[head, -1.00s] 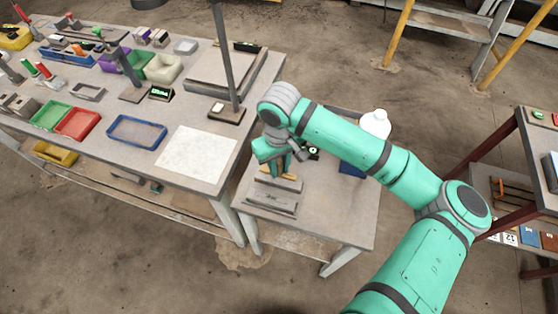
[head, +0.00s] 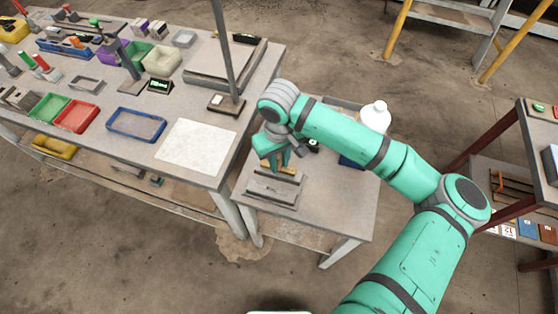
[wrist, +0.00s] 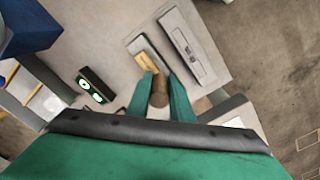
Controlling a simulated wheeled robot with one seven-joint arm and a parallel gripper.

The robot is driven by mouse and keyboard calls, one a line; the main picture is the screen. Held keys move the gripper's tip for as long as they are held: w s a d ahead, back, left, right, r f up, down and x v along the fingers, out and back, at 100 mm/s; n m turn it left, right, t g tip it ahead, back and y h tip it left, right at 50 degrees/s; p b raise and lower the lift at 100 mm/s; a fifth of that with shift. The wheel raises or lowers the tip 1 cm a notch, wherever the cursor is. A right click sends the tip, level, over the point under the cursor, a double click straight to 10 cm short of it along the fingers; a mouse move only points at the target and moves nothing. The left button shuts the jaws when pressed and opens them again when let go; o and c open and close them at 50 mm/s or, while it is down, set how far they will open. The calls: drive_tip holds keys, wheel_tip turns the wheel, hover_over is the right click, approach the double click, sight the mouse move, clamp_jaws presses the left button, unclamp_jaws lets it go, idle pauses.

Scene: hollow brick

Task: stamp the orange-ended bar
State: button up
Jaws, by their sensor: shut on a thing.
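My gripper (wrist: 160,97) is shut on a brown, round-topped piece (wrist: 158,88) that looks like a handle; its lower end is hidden. In the head view my gripper (head: 279,158) is low over the small side table. Just beyond the held piece in the wrist view, a tan-yellow strip (wrist: 147,62) lies in a grey holder. That strip also shows in the head view (head: 283,169), partly behind the gripper. I cannot tell whether the held piece touches it. A grey slotted plate (wrist: 190,47) lies beside it. I cannot make out an orange-ended bar for certain.
A white bottle (head: 375,117) and a dark blue container (head: 350,162) stand behind my arm. A small dark device with round lights (wrist: 95,85) is near the gripper. The large bench at left holds a white sheet (head: 197,147), a blue tray (head: 137,125), and red and green trays.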

drive_tip(key=shift+f, duration=0.6)
idle(1.4)
drive_tip(key=shift+r, duration=0.1)
drive_tip(key=shift+r, duration=3.45)
drive_tip(key=shift+w, duration=0.1)
